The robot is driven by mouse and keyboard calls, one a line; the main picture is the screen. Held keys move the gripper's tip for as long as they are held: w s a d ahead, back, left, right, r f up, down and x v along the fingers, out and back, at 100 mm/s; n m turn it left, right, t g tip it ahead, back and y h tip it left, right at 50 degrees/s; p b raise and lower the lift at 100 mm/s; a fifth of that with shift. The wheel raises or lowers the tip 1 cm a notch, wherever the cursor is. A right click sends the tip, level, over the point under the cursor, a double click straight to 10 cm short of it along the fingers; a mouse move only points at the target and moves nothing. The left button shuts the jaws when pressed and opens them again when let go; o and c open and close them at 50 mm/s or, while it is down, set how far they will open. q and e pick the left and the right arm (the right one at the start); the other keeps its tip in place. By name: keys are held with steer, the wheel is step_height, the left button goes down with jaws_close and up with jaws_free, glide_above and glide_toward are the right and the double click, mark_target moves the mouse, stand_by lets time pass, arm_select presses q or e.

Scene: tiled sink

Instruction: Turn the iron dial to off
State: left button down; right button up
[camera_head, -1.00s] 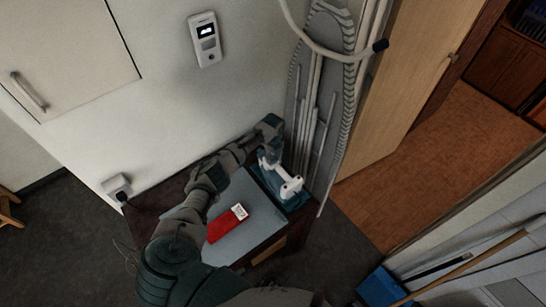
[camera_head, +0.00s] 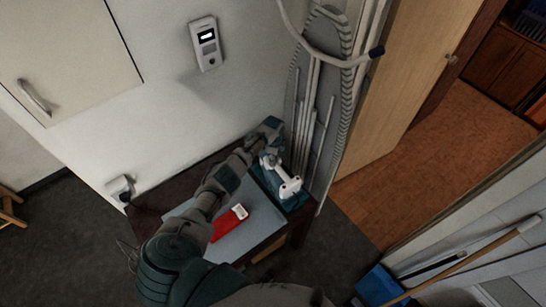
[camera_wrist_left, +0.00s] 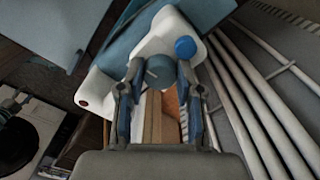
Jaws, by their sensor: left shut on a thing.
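The iron, white and teal, stands at the right end of a small table in the head view, and its white handle (camera_head: 288,186) shows there. In the left wrist view the iron's white body (camera_wrist_left: 102,92) fills the upper middle, with a round grey-blue dial (camera_wrist_left: 160,70) and a bright blue button (camera_wrist_left: 185,48) beyond it. My left gripper (camera_wrist_left: 160,72) has its two fingertips on either side of the dial and is shut on it. In the head view my left gripper (camera_head: 268,152) is at the iron's far side. The dial's marking cannot be read. My right gripper is not in view.
A red and white box (camera_head: 228,223) lies on the grey-blue mat (camera_head: 250,232) on the table. A folded ironing board (camera_head: 312,120) leans just right of the iron. A wall device (camera_head: 206,44) hangs above, and a door (camera_head: 400,90) stands to the right.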

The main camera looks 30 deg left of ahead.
arm_select(q)
steer(key=shift+d+r+n, duration=0.1)
steer(key=shift+d+n, duration=0.05)
steer(key=shift+n, duration=0.85)
steer(key=shift+w, duration=0.1)
steer(key=c, duration=0.7)
jaws_free()
steer(key=shift+c, duration=0.2)
